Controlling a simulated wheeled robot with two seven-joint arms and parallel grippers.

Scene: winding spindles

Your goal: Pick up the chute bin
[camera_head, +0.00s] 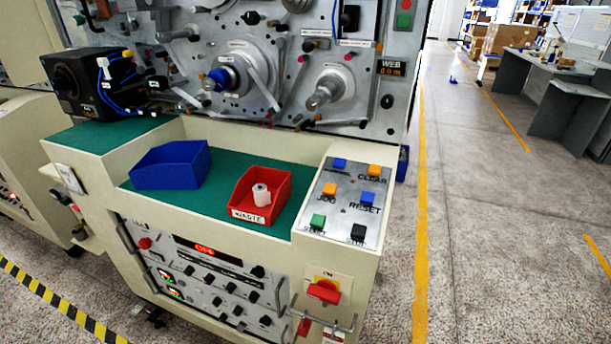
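Two open bins sit on the green mat (215,195) of the machine's shelf. The blue bin (165,172) is at the left and shows no label; no contents are visible in it. The red bin (282,184) is to its right, with a white "WASTE" label (247,216) on its front and a small white roll (262,195) inside. Neither bin is marked as the chute bin, so I cannot tell from the picture which one carries that name. Neither of my grippers is in view.
A button panel (345,200) adjoins the red bin's right side. Spindles (328,92) and rollers project from the upright plate (375,100) behind the shelf. A black box with blue tubes (85,85) stands at the left. Open floor (490,220) lies to the right.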

